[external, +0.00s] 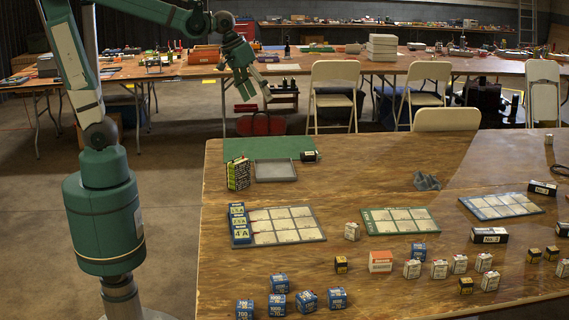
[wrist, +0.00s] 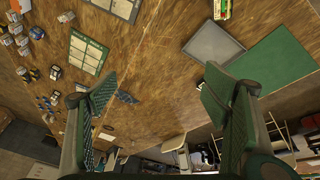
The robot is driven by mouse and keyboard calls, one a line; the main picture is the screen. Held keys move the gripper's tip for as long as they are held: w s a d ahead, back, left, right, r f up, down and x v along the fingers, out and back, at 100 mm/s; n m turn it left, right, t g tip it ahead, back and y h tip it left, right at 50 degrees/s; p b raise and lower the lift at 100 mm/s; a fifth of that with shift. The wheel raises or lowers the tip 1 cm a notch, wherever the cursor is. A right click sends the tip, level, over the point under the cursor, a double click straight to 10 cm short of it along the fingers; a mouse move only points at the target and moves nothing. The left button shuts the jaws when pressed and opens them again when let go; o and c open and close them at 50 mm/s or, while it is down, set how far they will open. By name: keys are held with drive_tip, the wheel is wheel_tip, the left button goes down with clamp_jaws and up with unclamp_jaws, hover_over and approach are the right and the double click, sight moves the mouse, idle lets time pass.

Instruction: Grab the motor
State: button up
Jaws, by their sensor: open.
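My gripper (external: 256,93) is open and empty, raised beyond the far left part of the wooden table. In the wrist view its two green fingers (wrist: 160,85) are spread wide with nothing between them. No object is plainly recognizable as the motor. A small dark object with a pale label (external: 310,156) sits at the right edge of the green mat (external: 255,149). A dark grey, irregular lump (external: 427,181) lies farther right on bare wood; it also shows in the wrist view (wrist: 126,97), beside the left finger. Both are apart from my gripper.
Gridded cards (external: 285,226) and several small labelled boxes (external: 381,262) cover the front and right. Chairs (external: 333,92) stand behind the table. Bare wood lies mid-table.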

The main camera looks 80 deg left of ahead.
drive_tip(key=w+a+f+n+g, duration=0.2)
drive_tip(key=w+a+f+n, duration=0.1)
drive_tip(key=w+a, duration=0.6)
drive_tip(key=n+g, duration=0.3)
drive_tip(key=n, duration=0.6)
hover_over(311, 157)
drive_tip(key=a, duration=0.2)
drive_tip(key=shift+h, duration=0.4)
drive_tip(key=f, duration=2.5)
drive_tip(key=shift+w+d+p, duration=0.15)
drive_tip(key=shift+d+p, duration=0.05)
drive_tip(key=shift+p, duration=0.1)
drive_tip(key=shift+a+f, duration=0.3)
drive_tip(key=shift+f, duration=0.05)
drive_tip(key=shift+f, duration=1.25)
